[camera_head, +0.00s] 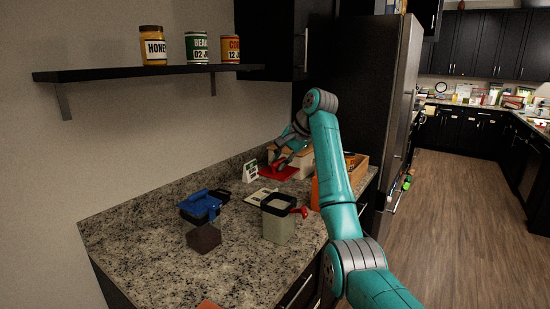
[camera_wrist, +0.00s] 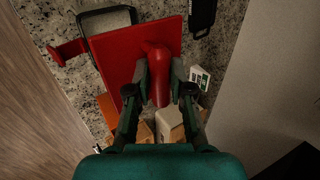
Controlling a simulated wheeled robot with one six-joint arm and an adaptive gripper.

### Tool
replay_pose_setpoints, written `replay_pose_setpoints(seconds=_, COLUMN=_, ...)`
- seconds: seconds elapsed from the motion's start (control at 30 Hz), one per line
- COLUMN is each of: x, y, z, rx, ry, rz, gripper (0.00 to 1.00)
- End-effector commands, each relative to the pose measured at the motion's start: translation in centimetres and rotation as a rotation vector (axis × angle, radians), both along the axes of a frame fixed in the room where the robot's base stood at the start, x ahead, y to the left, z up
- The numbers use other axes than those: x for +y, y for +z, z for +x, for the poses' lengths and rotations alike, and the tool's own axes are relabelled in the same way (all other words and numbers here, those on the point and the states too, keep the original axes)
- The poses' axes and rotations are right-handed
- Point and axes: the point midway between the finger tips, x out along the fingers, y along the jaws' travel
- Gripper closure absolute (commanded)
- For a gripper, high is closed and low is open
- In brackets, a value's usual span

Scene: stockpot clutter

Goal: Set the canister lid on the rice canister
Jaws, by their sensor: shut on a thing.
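The canister lid is a flat red square with a red upright handle (camera_wrist: 158,88); it also shows in the head view (camera_head: 281,173). My gripper (camera_wrist: 160,90) is shut on that handle, one finger on each side. In the head view my gripper (camera_head: 280,158) is at the back of the counter, beyond the canisters. The rice canister (camera_head: 279,224) is a pale, open-topped square box with a black rim and a red part at its right side. Its rim shows at the top left of the wrist view (camera_wrist: 84,22), partly behind the lid.
A white card (camera_head: 250,171), a flat card (camera_head: 260,196), an orange object (camera_head: 315,193) and a wooden crate (camera_head: 356,168) are nearby. Jars stand on a wall shelf (camera_head: 130,73).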

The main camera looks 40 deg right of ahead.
Motion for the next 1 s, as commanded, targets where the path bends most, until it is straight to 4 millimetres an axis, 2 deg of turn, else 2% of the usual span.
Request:
replay_pose_setpoints(seconds=0.43, x=0.2, y=0.0, z=-0.1, rx=-0.002, ry=-0.001, rz=0.000, gripper=1.00)
replay_pose_setpoints(seconds=1.0, x=0.2, y=-4.6, z=-0.1, rx=0.000, ry=0.000, rz=0.000, gripper=1.00)
